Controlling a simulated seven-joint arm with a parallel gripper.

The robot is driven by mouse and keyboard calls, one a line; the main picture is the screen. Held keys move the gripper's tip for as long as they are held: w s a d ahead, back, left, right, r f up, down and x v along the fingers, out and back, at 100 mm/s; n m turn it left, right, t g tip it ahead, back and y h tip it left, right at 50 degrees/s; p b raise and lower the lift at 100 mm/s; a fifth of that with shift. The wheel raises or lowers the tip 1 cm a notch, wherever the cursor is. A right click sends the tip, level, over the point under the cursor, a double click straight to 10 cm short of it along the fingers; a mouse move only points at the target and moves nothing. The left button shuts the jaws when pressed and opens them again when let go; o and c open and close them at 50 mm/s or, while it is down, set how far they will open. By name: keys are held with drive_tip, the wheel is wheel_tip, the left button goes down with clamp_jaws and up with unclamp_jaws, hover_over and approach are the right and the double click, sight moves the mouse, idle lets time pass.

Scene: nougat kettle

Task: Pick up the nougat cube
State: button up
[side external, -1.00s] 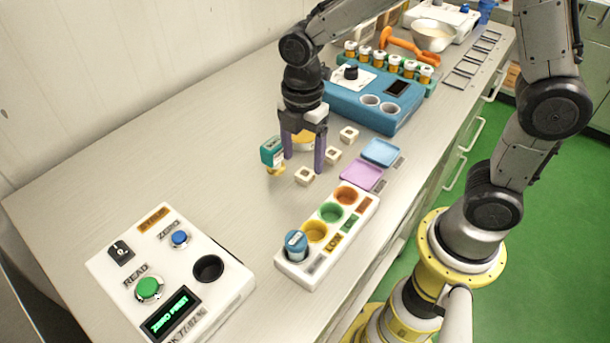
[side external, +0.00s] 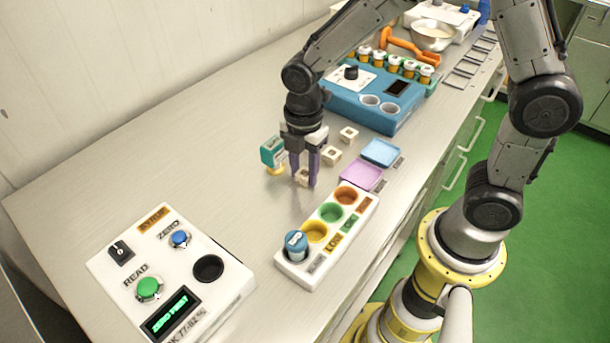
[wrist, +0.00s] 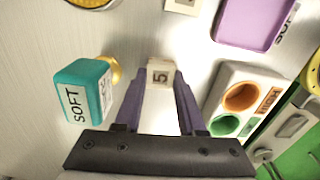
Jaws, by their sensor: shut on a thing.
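My gripper (side external: 306,178) points down at the table, its purple fingers closed on a small cream nougat cube (side external: 302,177). In the wrist view the cube (wrist: 160,77) sits between the fingertips, its top face marked "5"; the fingers cover its sides. It appears at table level; I cannot tell if it touches the table. Two more cream cubes, one nearer (side external: 331,156) and one farther (side external: 348,134), lie on the table behind and right of my gripper.
A teal "SOFT" stamp (side external: 272,151) stands close left of my gripper. A white block with coloured wells (side external: 322,258) is in front, purple (side external: 361,177) and blue (side external: 380,152) trays right, a blue machine (side external: 372,103) behind. A white reader (side external: 205,246) stands front left.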

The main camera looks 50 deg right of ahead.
clamp_jaws()
drive_tip(key=shift+r, duration=0.1)
